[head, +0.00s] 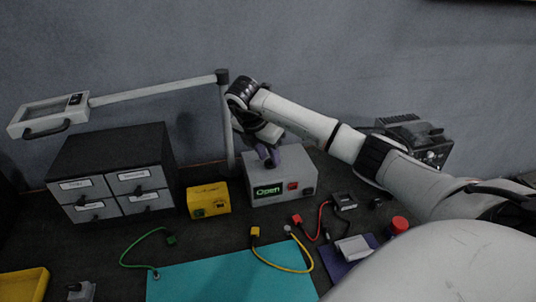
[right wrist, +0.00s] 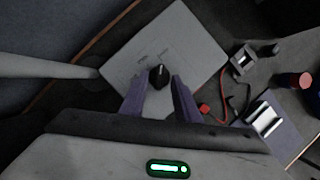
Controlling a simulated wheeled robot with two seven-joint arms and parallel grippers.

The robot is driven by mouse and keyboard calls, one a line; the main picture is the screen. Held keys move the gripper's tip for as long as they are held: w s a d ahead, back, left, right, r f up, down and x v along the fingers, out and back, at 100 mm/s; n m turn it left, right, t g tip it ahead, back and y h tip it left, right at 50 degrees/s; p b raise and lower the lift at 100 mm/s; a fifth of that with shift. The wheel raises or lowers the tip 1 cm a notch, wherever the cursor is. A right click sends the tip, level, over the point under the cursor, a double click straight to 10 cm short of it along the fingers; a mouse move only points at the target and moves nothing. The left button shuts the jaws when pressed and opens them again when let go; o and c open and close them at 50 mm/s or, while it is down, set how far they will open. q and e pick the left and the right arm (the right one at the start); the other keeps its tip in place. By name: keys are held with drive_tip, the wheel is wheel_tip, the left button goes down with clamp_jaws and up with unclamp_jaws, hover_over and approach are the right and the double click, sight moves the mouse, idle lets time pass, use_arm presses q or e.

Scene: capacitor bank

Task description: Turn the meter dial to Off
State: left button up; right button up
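My right gripper (head: 270,157) is over the meter, pointing down. In the right wrist view my right gripper (right wrist: 159,82) has its purple fingers apart, one on each side of the dial, with gaps visible. In the head view the dial is hidden. My left gripper is out of view.
A yellow box (head: 208,201) and a dark drawer cabinet (head: 110,155) stand left of the meter. A lamp post (head: 226,130) rises close behind it. Several coloured leads lie in front, near a teal mat (head: 230,283). A red-capped jar (head: 399,224) is at right.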

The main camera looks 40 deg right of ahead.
drive_tip(key=shift+f, duration=0.1)
clamp_jaws()
